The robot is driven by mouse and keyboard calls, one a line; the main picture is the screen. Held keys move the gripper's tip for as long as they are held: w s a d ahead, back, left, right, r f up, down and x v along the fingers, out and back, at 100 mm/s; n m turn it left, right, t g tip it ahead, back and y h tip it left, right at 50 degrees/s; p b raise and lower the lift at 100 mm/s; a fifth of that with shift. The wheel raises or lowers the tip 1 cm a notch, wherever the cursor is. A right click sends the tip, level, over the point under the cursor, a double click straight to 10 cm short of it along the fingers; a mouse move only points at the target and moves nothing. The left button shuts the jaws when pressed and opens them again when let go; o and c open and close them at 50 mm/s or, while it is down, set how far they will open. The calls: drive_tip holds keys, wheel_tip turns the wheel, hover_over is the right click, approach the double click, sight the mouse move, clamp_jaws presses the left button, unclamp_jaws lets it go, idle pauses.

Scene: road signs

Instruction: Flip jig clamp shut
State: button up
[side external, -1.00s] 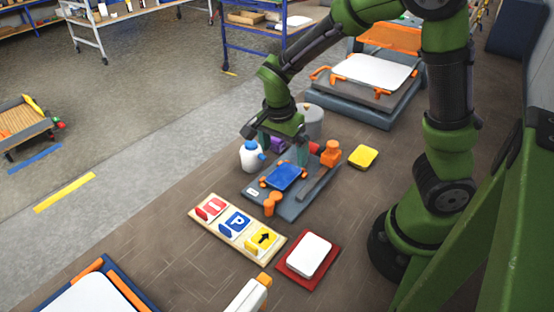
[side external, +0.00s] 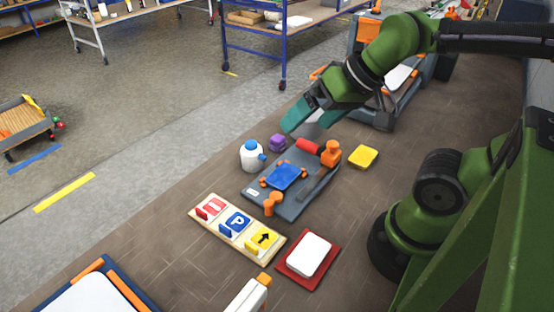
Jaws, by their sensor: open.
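The jig (side external: 297,206) is a grey-blue plate on the table with a blue sign blank (side external: 286,176) held among small orange stops. An orange clamp block (side external: 330,152) stands at its right rear corner, with a dark bar (side external: 314,187) running along the right side of the plate. A red cylinder (side external: 308,146) lies beside the orange block. Whether the bar presses on the blank cannot be told. My gripper (side external: 303,118), with teal fingers, is open and empty, raised above and behind the jig, tilted toward the left.
A white bottle with blue cap (side external: 252,156) and a purple block (side external: 277,142) stand left of the jig. A yellow pad (side external: 363,157) lies right. A wooden sign tray (side external: 270,250) and a red pad with white plate (side external: 290,268) are in front. Brown table between is clear.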

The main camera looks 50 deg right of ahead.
drive_tip(key=shift+d+r, duration=0.3)
drive_tip(key=shift+c, duration=0.2)
